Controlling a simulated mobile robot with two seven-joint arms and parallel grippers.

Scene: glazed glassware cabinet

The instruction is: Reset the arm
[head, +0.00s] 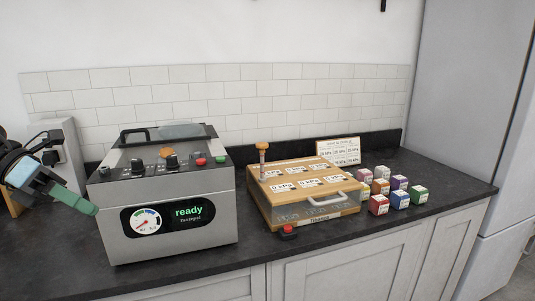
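My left gripper (90,208) comes in from the left edge. Its teal fingers point down and right beside the left side of a grey machine (170,240). I cannot tell whether the fingertips touch the machine, or whether they are apart or closed; no object shows in them. My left arm is cut off by the picture's left edge. My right gripper is not in view.
The machine's display (188,212) reads "ready". A wooden box (262,206) with a clear front, handle and labelled lid stands right of it. Several coloured cubes (378,204) and a small sign (338,151) stand further right. Dark counter (440,205) is bare at the right end.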

